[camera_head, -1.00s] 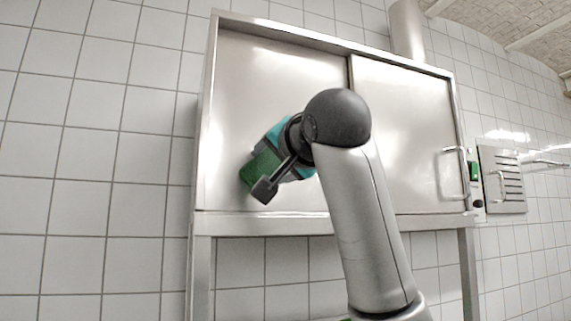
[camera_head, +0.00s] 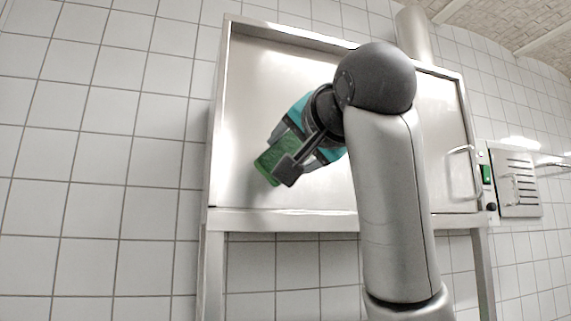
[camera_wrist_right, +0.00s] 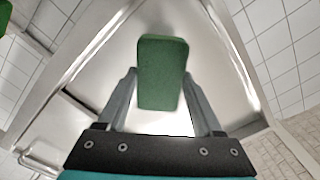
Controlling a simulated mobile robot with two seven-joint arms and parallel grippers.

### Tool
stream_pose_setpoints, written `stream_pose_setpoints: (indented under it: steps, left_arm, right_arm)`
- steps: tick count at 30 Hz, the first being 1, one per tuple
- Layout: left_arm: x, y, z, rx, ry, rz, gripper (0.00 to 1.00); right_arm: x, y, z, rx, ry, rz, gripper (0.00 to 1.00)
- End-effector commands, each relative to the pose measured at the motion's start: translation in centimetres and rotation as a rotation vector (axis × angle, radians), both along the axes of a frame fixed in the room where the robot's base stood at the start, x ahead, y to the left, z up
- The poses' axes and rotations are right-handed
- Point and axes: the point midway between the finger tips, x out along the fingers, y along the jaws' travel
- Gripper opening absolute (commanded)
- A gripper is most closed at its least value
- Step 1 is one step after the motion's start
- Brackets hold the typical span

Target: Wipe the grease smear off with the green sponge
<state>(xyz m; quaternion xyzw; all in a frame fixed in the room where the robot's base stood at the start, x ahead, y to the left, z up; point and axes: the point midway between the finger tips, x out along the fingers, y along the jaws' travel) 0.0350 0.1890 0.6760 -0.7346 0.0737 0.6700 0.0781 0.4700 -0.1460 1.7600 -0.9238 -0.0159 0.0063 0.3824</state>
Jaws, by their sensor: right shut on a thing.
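The green sponge (camera_head: 273,158) is in my right gripper (camera_head: 281,164), in front of the left door of a steel cabinet (camera_head: 245,110). In the right wrist view the sponge (camera_wrist_right: 162,75) stands between the two fingers of the gripper (camera_wrist_right: 163,100), which is shut on it. I cannot tell whether the sponge touches the door. No grease smear can be made out; my arm and the sponge hide part of the doors. My left gripper is not in view.
The cabinet stands on steel legs (camera_head: 212,270) against a white tiled wall (camera_head: 100,150). A handle (camera_head: 462,172) sits on the right door. A green switch (camera_head: 487,174) and a slatted panel (camera_head: 518,182) are on the wall at the right.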

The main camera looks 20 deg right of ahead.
Motion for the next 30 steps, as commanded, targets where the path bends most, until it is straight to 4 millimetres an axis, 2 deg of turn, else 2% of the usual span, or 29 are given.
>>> stream_pose_setpoints:
  steps: [13,24,30]
  left_arm:
    - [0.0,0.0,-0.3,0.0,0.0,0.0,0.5]
    - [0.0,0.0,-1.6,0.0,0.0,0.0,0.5]
    - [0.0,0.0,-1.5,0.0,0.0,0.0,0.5]
  right_arm:
    - [-0.6,0.0,0.0,0.0,-0.001,0.0,0.23]
    - [-3.3,-0.1,-0.1,0.0,-0.001,0.001,0.23]
    - [-3.4,-0.1,0.0,0.0,0.0,0.0,0.23]
